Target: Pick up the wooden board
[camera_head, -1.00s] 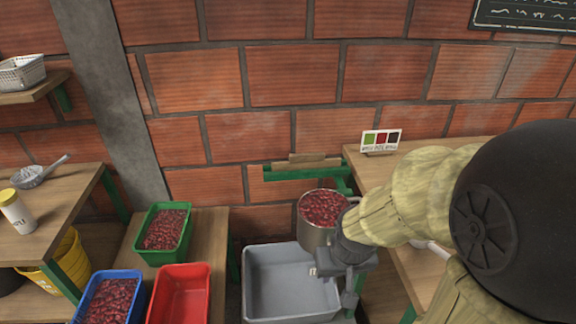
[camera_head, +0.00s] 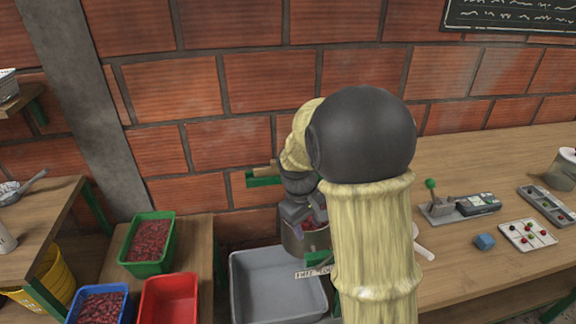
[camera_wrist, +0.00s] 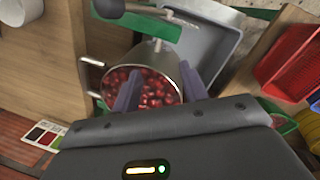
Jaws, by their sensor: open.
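The wooden board (camera_head: 262,170) is a small brown strip at the green bracket (camera_head: 264,181) by the brick wall in the head view. Its right part is hidden behind my arm. I cannot make the board out in the wrist view. My gripper (camera_head: 303,214) is open, just right of and below the board's visible end in the head view, over the metal pot of red cherries. In the wrist view my gripper (camera_wrist: 160,82) has its two fingers apart, with the pot (camera_wrist: 112,84) and its cherries showing between and behind them. Nothing is between the fingertips.
A grey bin (camera_head: 275,284) stands below the pot. Green (camera_head: 147,243), blue (camera_head: 99,303) and red (camera_head: 169,299) crates stand on the low table at left.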

